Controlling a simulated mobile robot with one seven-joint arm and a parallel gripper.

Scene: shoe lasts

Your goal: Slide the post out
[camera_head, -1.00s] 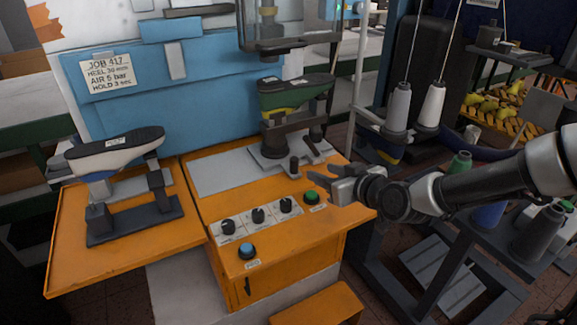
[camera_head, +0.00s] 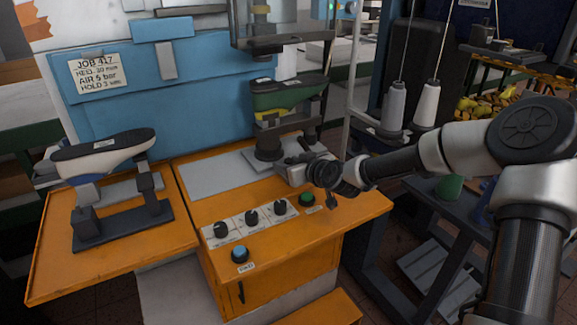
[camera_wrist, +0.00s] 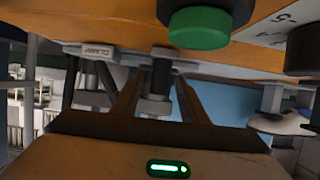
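In the wrist view, which looks upside down, a short grey post (camera_wrist: 155,92) with a wider collar stands between the two fingers of my gripper. Gaps show on both sides of it, so the fingers look open; I cannot tell how far they reach past it. In the head view my gripper (camera_head: 288,170) is low over the orange table (camera_head: 340,215), in front of the right-hand fixture (camera_head: 267,150). The post is hidden there by the gripper or hard to make out. A green and black shoe last (camera_head: 288,95) sits on that fixture.
A green button (camera_head: 307,199) is close to my gripper; it also shows in the wrist view (camera_wrist: 198,28). Black knobs (camera_head: 251,217) and a blue button (camera_head: 240,254) lie along the front. Another last (camera_head: 105,155) stands at left. Thread cones (camera_head: 427,105) stand at right.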

